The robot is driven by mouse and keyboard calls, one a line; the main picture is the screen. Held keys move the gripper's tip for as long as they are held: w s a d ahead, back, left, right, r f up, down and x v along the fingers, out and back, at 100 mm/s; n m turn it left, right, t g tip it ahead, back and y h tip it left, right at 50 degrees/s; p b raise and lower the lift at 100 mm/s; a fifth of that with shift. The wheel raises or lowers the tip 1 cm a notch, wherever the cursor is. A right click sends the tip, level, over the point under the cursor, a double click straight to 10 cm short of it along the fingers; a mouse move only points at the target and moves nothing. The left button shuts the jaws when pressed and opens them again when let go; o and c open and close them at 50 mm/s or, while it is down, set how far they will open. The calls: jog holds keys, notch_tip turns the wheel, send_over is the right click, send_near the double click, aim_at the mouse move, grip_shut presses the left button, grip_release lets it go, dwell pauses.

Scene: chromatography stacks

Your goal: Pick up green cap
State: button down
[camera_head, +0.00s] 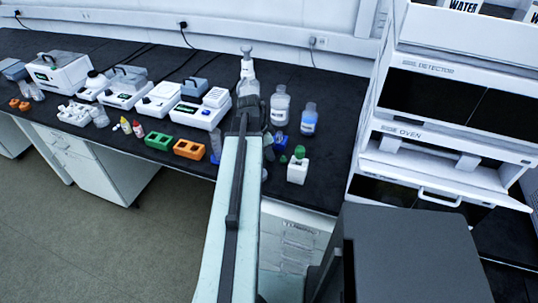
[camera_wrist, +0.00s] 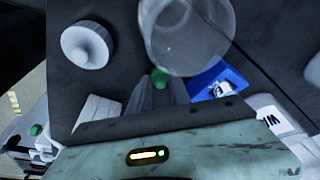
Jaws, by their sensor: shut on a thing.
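In the wrist view, a small green cap (camera_wrist: 159,77) sits between the tips of my gripper (camera_wrist: 160,88). The gripper is shut on it, and the fingers cover most of it. In the head view, my arm runs over the bench and hides much of the gripper. A white bottle (camera_head: 298,172) with another green cap (camera_head: 300,152) stands on the bench just right of the arm. Another green piece (camera_wrist: 36,130) shows at the left of the wrist view.
A clear round vessel (camera_wrist: 188,38) is close beyond my fingertips, with a blue item (camera_wrist: 215,80) beside it. A blue-filled bottle (camera_head: 309,120) and a clear bottle (camera_head: 280,105) stand behind. Green (camera_head: 159,141) and orange racks (camera_head: 189,150) are left; the oven (camera_head: 450,145) is right.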

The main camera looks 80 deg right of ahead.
jog(key=shift+r, duration=0.15)
notch_tip(320, 180, up, 10)
jog(key=p, duration=1)
jog(key=shift+w, duration=0.15)
